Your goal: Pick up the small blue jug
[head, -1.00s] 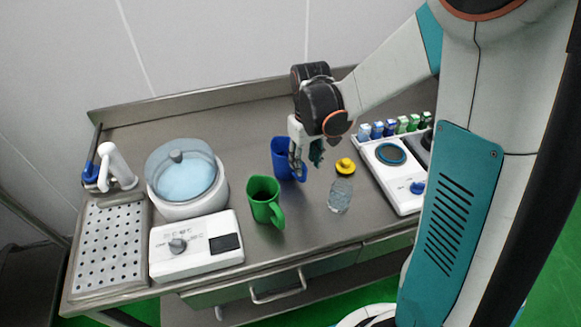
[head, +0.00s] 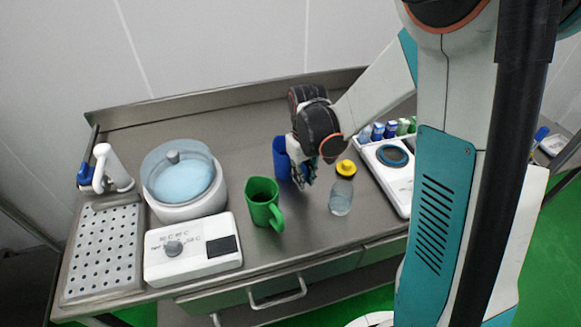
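The small blue jug (head: 281,158) stands upright on the steel bench, behind and slightly right of the green jug (head: 262,203). My gripper (head: 306,182) points down at the blue jug's right side, where the handle was visible earlier. The gripper's fingers and wrist hide the handle and part of the jug's right side. I cannot tell whether the fingers touch the jug or are closed on its handle.
A clear bottle (head: 341,196) and a yellow-topped item (head: 346,168) stand close to the gripper's right. A white heater with a lidded pot (head: 180,180) is at left, beside a perforated drain tray (head: 102,250). A white device (head: 393,160) and several small bottles are at right.

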